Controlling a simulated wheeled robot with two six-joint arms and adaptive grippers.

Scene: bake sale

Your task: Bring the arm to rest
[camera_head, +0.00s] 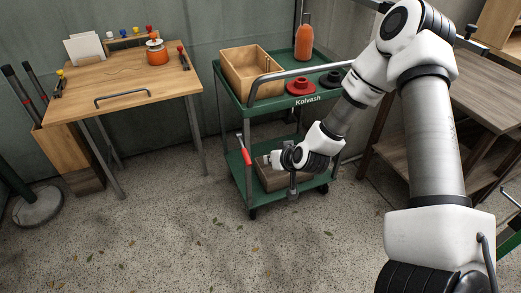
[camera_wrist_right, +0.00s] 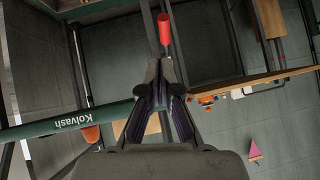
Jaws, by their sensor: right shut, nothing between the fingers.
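My right arm (camera_head: 432,140) comes in from the right and reaches down to the green cart (camera_head: 310,106). My right gripper (camera_head: 268,160) is in front of the cart, between its upper and lower shelves as seen from the head, and is partly hidden by the wrist. In the right wrist view the gripper's fingers (camera_wrist_right: 162,72) are together with nothing between them. A red handle (camera_head: 244,153) at the cart's left post appears close to the gripper. A red cylinder (camera_wrist_right: 164,28) also shows just beyond the fingertips in the wrist view. My left gripper is not in view.
The cart's top holds a wooden crate (camera_head: 236,70), an orange bottle (camera_head: 304,42), a red disc-shaped item (camera_head: 300,86) and a black one (camera_head: 331,79). A box (camera_head: 271,180) sits on its lower shelf. A wooden table (camera_head: 122,84) stands left. Floor in front is clear.

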